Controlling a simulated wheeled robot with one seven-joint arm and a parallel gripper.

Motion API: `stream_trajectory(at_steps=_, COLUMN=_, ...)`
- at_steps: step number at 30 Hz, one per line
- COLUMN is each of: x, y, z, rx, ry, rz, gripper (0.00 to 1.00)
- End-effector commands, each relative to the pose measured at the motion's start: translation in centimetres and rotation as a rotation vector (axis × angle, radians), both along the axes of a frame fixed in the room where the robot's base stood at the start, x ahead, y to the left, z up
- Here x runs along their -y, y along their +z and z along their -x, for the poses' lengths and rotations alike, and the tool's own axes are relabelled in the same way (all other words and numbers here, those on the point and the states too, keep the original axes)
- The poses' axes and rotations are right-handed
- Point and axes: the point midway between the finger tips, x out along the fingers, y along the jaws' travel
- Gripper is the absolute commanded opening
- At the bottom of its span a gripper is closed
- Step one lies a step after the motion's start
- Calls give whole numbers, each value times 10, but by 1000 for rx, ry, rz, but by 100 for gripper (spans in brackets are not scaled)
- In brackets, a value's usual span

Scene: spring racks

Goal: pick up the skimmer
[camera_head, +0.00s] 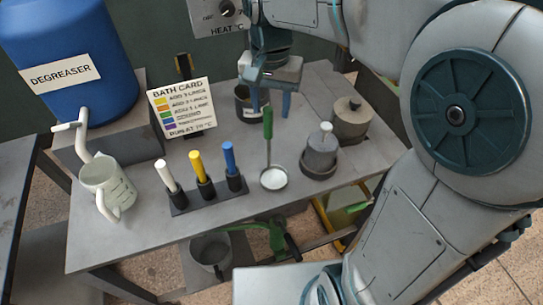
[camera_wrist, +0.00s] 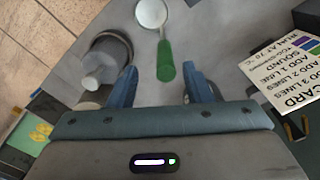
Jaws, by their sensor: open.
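The skimmer has a green handle (camera_head: 267,122), a thin shaft and a round pale pan (camera_head: 273,179) at table level. Its handle points up. In the wrist view its green handle (camera_wrist: 166,60) shows with the pan (camera_wrist: 151,14) at the top edge. My gripper (camera_head: 271,101) is open above the table, its blue fingers by the handle's top end. In the wrist view my gripper (camera_wrist: 160,75) shows the handle's end in the gap between the two fingertips, with space on both sides. I cannot tell whether the fingers are level with the handle.
A dark pot (camera_head: 245,106) stands behind my gripper. A grey lidded pot (camera_head: 320,156) and another round vessel (camera_head: 351,122) stand right of the skimmer. A rack (camera_head: 206,192) with white, yellow and blue sticks, a bath card (camera_head: 181,108) and a jug (camera_head: 107,190) are left.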

Motion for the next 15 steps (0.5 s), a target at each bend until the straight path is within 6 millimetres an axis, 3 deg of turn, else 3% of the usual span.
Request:
stream_trajectory(at_steps=5, x=-1, y=-11, z=0, rx=-1, ry=1, rz=1, gripper=45)
stream_trajectory(at_steps=15, x=-7, y=-56, z=-1, rx=0, ry=0, rz=0, gripper=45)
